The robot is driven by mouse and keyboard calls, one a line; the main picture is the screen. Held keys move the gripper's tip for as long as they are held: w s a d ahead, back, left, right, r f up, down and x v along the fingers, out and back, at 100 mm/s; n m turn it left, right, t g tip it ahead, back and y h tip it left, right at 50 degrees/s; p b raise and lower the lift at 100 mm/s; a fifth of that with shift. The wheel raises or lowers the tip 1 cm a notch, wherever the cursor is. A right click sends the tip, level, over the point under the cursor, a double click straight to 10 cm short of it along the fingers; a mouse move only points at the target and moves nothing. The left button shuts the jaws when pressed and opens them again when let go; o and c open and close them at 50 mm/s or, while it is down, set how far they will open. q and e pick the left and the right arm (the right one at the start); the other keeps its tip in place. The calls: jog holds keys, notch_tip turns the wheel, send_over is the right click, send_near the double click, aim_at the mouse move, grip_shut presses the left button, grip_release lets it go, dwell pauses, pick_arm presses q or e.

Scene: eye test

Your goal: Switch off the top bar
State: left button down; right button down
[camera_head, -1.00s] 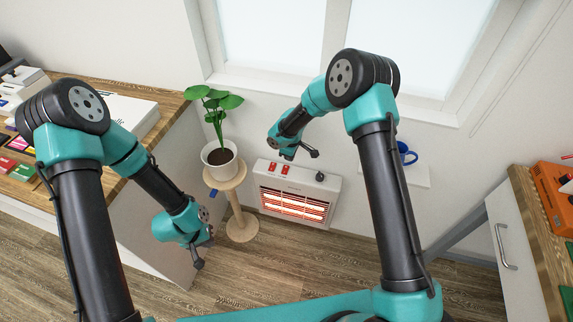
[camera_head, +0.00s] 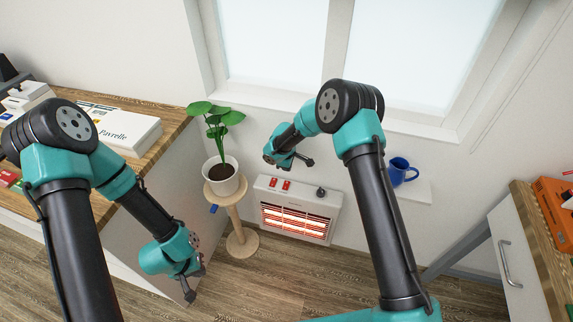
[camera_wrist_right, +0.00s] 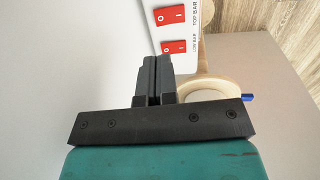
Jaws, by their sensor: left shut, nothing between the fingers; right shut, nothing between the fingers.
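A white heater (camera_head: 262,208) stands below the window, with orange-red glowing bars behind its grille. On its top are two red rocker switches and a black knob (camera_head: 321,191). In the right wrist view the switch labelled TOP BAR (camera_wrist_right: 170,16) is farther away, and the one labelled LOW BAR (camera_wrist_right: 175,47) is nearer. I cannot tell which way either rocker is pressed. My right gripper (camera_head: 309,161) is shut and empty, above and apart from the heater; its closed fingers (camera_wrist_right: 153,62) show in the wrist view. My left gripper (camera_head: 198,280) is shut and empty, low beside the left counter.
A potted plant (camera_head: 222,180) stands on a wooden stand (camera_head: 237,215) just left of the heater. A blue mug (camera_head: 402,172) sits on a white shelf (camera_head: 418,193) to the right. A counter with a white box (camera_head: 125,132) is at left, a cabinet (camera_head: 515,255) at right.

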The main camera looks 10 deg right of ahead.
aim_at(287, 185)
jog(key=f, duration=0.6)
jog(key=w+f, duration=0.1)
jog(key=f, duration=0.3)
jog(key=shift+d, duration=0.25)
jog(key=shift+f, duration=0.15)
jog(key=shift+w+f, duration=0.15)
jog(key=shift+s+a+r, duration=0.15)
jog(key=shift+s, duration=0.2)
jog(key=shift+s+a+r, duration=0.15)
jog(key=shift+s, duration=0.2)
